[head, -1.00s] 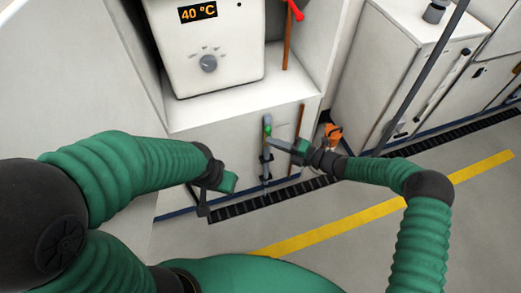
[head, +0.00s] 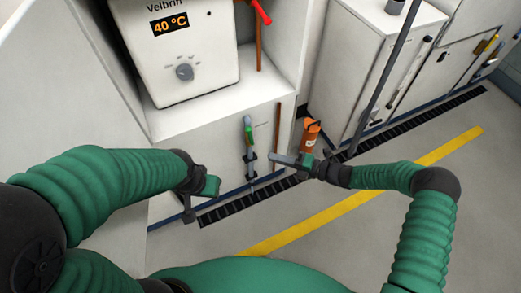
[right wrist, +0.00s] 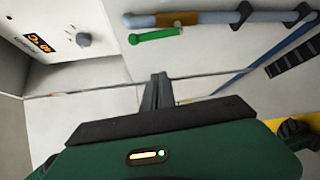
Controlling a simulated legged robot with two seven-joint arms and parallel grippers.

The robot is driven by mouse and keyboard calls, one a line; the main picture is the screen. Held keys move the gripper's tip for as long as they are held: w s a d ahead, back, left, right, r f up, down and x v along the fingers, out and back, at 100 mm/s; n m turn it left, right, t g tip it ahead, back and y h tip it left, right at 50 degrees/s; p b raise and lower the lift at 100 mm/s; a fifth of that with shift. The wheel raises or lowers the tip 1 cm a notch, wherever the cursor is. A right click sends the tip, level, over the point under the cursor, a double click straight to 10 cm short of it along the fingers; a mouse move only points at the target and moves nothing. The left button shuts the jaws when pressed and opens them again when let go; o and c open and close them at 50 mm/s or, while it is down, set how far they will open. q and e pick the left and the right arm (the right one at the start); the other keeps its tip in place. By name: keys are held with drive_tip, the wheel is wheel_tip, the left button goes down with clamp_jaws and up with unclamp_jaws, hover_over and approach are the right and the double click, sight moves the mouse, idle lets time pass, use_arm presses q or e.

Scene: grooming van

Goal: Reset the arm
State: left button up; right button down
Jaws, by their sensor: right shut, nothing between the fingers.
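My right gripper (head: 272,157) is shut and empty in front of the white cabinet, a little to the right of a grey pipe in the head view. Its closed fingers also show in the right wrist view (right wrist: 158,93). The pipe's green lever handle (head: 250,136) lies along the pipe, and shows beside it in the right wrist view (right wrist: 155,35). The right fingers look apart from the handle. My left gripper (head: 192,192) hangs low at the left; its finger gap does not show clearly.
A white heater (head: 185,45) reading 40 °C stands on the cabinet ledge. An orange cylinder (head: 309,136) is just behind my right gripper. A dark floor grate (head: 240,202) runs along the cabinets. The floor around the yellow stripe (head: 350,203) is clear.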

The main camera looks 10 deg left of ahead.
drive_tip(key=s+d+r+n+g+h, duration=0.1)
drive_tip(key=s+d+n+g+h, duration=0.25)
drive_tip(key=s+n, duration=0.45)
drive_tip(key=s+d+r+n+g+h, duration=0.15)
drive_tip(key=s+d+n+h, duration=0.35)
drive_tip(key=n, duration=0.5)
drive_tip(key=s+d+r+n+t+h, duration=0.2)
drive_tip(key=s+d+r+n+h, duration=0.25)
drive_tip(key=d+n, duration=0.35)
drive_tip(key=s+d+r+n+t+h, duration=0.25)
drive_tip(key=d+r+n, duration=0.25)
drive_tip(key=n, duration=0.6)
wheel_tip(320, 180, up, 17)
drive_tip(key=p, duration=1.7)
drive_tip(key=shift+d+r+g+p, duration=0.2)
drive_tip(key=shift+d+g+p, duration=0.1)
drive_tip(key=shift+g, duration=0.15)
